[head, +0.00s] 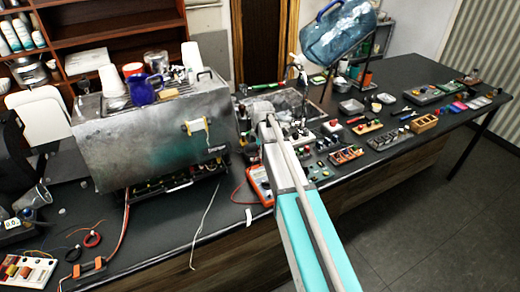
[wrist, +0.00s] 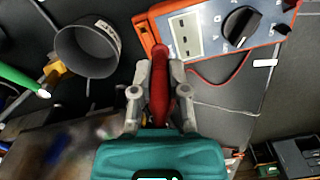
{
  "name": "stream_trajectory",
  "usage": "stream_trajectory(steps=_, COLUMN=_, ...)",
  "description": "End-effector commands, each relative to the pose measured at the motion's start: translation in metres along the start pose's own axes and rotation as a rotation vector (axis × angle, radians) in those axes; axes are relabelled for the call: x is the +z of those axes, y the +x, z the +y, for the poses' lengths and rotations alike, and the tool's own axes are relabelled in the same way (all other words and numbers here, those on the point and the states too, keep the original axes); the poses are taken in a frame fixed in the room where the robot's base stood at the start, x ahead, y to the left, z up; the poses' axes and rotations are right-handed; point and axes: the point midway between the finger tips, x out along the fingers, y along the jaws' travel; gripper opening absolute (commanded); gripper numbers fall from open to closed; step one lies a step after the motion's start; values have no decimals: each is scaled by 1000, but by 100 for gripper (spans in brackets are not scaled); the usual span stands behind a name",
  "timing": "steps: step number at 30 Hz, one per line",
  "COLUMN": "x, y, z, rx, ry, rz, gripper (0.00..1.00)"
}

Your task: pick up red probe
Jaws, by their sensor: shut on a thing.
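The red probe (wrist: 160,88) is between the two fingers of my gripper (wrist: 158,75) in the wrist view, and the fingers are shut on it. Its far end overlaps the edge of the orange multimeter (wrist: 205,32), so I cannot tell whether it touches the meter. In the head view the orange multimeter (head: 261,184) lies on the black bench, with my arm reaching over beside it. The probe is hidden there behind my arm.
A metal brewer (head: 155,130) with cups on top stands left of my arm. A grey cylinder (wrist: 88,48) is left of my gripper in the wrist view. Several small parts trays (head: 347,154) fill the bench to the right. A white cable (head: 207,222) lies in front.

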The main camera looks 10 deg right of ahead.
Motion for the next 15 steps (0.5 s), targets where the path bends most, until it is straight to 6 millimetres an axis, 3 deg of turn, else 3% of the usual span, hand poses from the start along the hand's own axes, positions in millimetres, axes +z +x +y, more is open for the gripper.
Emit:
stream_trajectory(steps=1, x=0, y=-13, z=-8, rx=0, ry=0, rz=0, gripper=0)
stream_trajectory(steps=8, x=1, y=-39, z=-30, rx=0, ry=0, rz=0, gripper=0)
stream_trajectory(steps=15, x=2, y=-58, z=-80, rx=0, ry=0, rz=0, gripper=0)
